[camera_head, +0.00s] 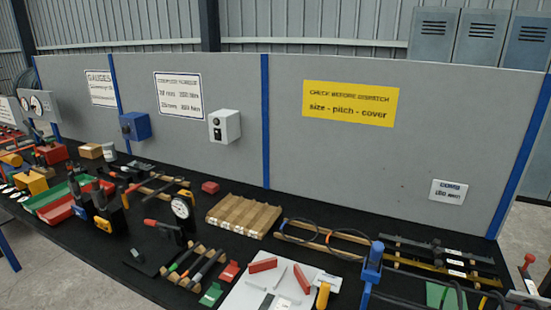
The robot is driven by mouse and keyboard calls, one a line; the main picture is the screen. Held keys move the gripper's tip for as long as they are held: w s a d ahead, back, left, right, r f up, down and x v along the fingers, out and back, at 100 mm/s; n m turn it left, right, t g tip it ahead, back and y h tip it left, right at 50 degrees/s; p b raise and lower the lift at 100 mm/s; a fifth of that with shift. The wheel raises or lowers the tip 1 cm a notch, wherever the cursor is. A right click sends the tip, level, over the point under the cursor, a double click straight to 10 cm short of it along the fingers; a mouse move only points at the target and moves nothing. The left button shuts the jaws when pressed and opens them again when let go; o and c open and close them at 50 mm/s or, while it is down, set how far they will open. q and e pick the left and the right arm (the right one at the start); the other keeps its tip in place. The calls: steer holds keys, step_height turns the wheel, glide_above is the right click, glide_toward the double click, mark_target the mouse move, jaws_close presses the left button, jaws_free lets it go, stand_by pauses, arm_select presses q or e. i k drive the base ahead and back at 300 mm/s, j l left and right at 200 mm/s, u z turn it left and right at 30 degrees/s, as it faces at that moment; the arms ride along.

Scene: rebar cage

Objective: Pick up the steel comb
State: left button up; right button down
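No object in the head view can be told with certainty as the steel comb. Long dark bars (437,248) with small white labels lie at the right end of the black-topped bench, next to a yellow bar (432,268). Their edges are too small to show whether any has teeth. Neither of my grippers shows in this view.
A grey panel (220,90) with signs stands along the bench's back. A slatted wooden block (243,215), a dial gauge (181,208), a white board (270,290), a blue upright tool (372,265) and red and green trays (50,202) crowd the bench (110,262).

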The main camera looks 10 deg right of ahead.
mark_target(436, 243)
steer(key=z, duration=1.35)
